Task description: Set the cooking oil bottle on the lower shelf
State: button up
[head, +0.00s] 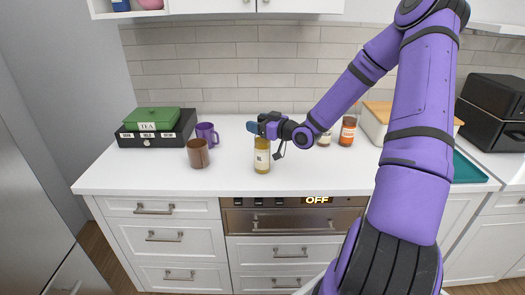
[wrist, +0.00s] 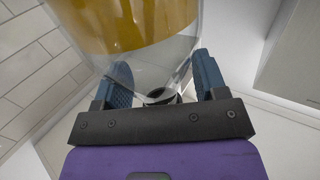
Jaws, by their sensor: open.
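The cooking oil bottle (head: 262,160) stands upright on the white counter, near its front edge. It is clear with golden oil and a pale label. My gripper (head: 256,128) is at the bottle's top. In the wrist view, the bottle (wrist: 130,22) is large, its clear upper part and neck between the two blue fingers of my gripper (wrist: 160,75). The fingers are apart and open; I cannot tell whether either touches the glass. An open shelf (head: 128,14) shows at the top left, cut off by the picture's edge, with a blue and a pink item on it.
A brown cup (head: 198,153) and a purple mug (head: 207,135) stand left of the bottle. A green tea box (head: 152,119) sits on a black box (head: 150,139). Jars (head: 348,131) and a bread box (head: 379,121) are to the right. The front counter left of the cup is clear.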

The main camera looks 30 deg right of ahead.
grip_shut()
jog(key=shift+w, duration=0.1)
dwell(0.4)
